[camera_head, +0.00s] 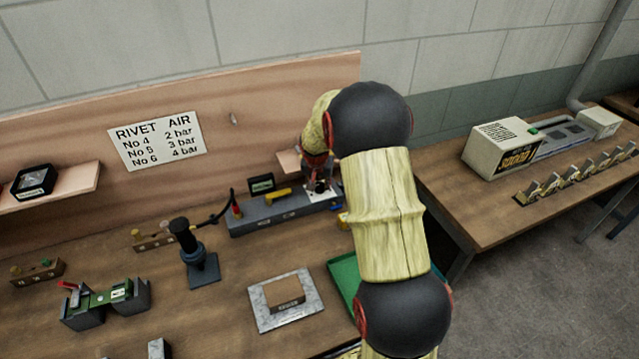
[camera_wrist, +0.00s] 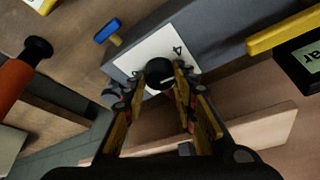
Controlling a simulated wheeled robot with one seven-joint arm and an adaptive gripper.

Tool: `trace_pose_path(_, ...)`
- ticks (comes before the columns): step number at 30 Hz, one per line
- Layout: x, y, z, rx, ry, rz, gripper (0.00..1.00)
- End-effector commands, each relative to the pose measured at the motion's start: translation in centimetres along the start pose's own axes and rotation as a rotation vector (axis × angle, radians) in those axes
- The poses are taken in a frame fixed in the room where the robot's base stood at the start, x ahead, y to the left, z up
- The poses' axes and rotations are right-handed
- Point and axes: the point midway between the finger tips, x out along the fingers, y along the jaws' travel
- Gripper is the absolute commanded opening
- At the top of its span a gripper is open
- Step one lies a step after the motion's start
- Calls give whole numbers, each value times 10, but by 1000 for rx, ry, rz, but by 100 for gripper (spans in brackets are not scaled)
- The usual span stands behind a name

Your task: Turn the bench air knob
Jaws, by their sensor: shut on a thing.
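The bench air knob (camera_wrist: 159,73) is a round black knob on a white dial plate (camera_wrist: 150,50) fixed to a grey block. A digit 4 shows on the plate beside it. In the wrist view my gripper (camera_wrist: 165,82) is shut on the knob, with one finger on each side. In the head view the grey air unit (camera_head: 280,212) stands at the back of the bench, and my gripper (camera_head: 318,178) is at its right end. My arm hides part of that end, and the knob is not clear there.
A small dark display (camera_head: 262,183) and a yellow lever (camera_head: 278,195) sit on the unit. A blue handle (camera_wrist: 107,31) is near the plate. A rivet air chart (camera_head: 155,141) hangs behind. A green tray (camera_head: 343,277) and a grey plate (camera_head: 286,300) lie in front.

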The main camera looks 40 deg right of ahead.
Motion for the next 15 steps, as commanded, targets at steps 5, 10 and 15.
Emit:
trace_pose_path(5, -5, 1, -1, -93, -6, -40, 2)
trace_pose_path(10, -4, 1, -1, -169, -7, -71, 2)
trace_pose_path(15, -2, 1, 0, -204, -5, -85, 2)
